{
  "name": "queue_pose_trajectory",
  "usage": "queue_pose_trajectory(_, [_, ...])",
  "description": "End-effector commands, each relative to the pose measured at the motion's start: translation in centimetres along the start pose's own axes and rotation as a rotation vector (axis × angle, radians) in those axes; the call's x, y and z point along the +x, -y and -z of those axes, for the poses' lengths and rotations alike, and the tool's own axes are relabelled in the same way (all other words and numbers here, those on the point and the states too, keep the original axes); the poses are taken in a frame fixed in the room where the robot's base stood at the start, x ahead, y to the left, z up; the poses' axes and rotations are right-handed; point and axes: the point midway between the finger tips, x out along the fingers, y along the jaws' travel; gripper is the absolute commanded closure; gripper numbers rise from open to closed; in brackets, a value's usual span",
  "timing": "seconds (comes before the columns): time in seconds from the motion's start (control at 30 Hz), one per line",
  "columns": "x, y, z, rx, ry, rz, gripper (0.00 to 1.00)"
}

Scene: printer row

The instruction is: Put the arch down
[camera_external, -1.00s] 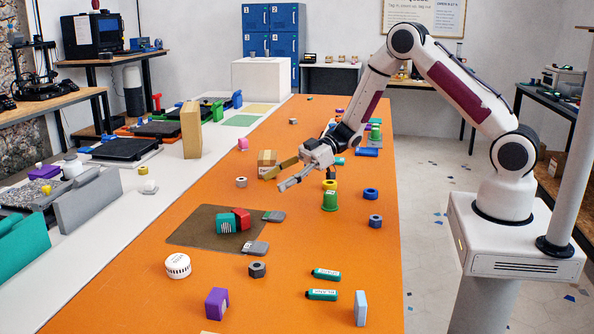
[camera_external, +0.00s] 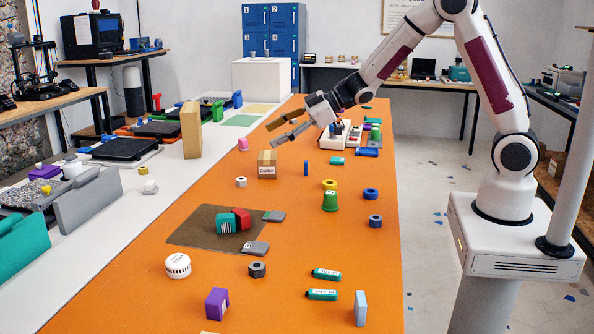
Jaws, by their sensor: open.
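I cannot make out for certain which piece is the arch. A red block (camera_external: 242,219) and a teal block with white stripes (camera_external: 224,224) sit side by side on the brown mat (camera_external: 190,238). A purple block (camera_external: 216,303) stands near the front of the orange table. My gripper (camera_external: 277,132) is open above the far part of the table, behind and above the small cardboard box (camera_external: 267,170) in the picture. Its two fingers are spread apart, one brownish and one grey, with nothing visible between them.
Grey plates (camera_external: 257,248) lie at the mat's right edge. A white holder (camera_external: 340,135) is at the back. Orange surface between mat and green cup is mostly clear.

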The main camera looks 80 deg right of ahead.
Motion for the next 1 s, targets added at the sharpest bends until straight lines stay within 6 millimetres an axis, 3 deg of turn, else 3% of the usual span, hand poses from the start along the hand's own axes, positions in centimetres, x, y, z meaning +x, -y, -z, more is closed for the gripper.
queue_pose_trajectory(0.2, [-4.0, -1.4, 2.1, 0.014, 0.068, -0.119, 0.48])
queue_pose_trajectory(0.5, [-10.2, -1.8, 3.2, 0.07, 0.168, -0.244, 0.48])
queue_pose_trajectory(0.77, [-15.9, -0.4, 3.0, 0.143, 0.255, -0.309, 0.48])
queue_pose_trajectory(1.0, [-21.1, 2.1, 2.0, 0.222, 0.335, -0.331, 0.48])
